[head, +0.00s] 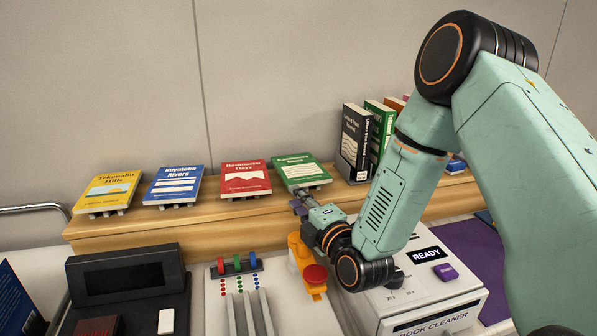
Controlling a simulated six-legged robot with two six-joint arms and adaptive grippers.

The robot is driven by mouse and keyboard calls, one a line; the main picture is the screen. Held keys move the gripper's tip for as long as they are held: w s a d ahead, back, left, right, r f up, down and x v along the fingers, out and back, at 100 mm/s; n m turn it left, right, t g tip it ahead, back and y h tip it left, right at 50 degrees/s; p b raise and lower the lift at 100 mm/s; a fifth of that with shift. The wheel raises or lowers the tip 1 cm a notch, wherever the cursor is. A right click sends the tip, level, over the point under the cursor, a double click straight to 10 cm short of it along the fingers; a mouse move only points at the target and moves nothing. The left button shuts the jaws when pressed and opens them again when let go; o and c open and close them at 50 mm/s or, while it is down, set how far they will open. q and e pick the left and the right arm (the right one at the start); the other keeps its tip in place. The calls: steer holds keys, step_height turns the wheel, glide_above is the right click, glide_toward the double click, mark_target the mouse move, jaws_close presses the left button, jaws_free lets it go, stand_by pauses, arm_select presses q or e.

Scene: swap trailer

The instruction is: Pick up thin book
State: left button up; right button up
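Several books lie tilted on small stands along a wooden shelf: a yellow book (108,191), a blue book (173,184), a red book (245,178) and a green book (301,171). I cannot tell which one is the thin book. More books stand upright at the right, including a black one (354,142) and a green one (377,125), partly hidden by my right arm. My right gripper (301,204) is just below and in front of the flat green book, seemingly apart from it. Its fingers are too small to tell open from shut. My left gripper is out of view.
A white book cleaner (438,323) with a "READY" display stands under my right arm. An orange device with a red button (315,275), a panel with coloured sliders (240,300) and a dark console (125,277) fill the front. The wall closes the back.

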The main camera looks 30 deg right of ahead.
mark_target(287, 183)
steer(key=w, duration=0.4)
steer(key=w+b, duration=0.1)
steer(key=w, duration=0.1)
steer(key=shift+w+d+f, duration=0.15)
steer(key=shift+d, duration=0.2)
steer(key=shift+w+d, duration=0.3)
steer(key=shift+d, duration=0.1)
steer(key=shift+w+a, duration=0.3)
steer(key=shift+c, duration=0.9)
steer(key=shift+s+d, duration=0.2)
steer(key=shift+d, duration=0.05)
jaws_close()
steer(key=shift+w+a, duration=0.15)
steer(key=shift+a, duration=0.05)
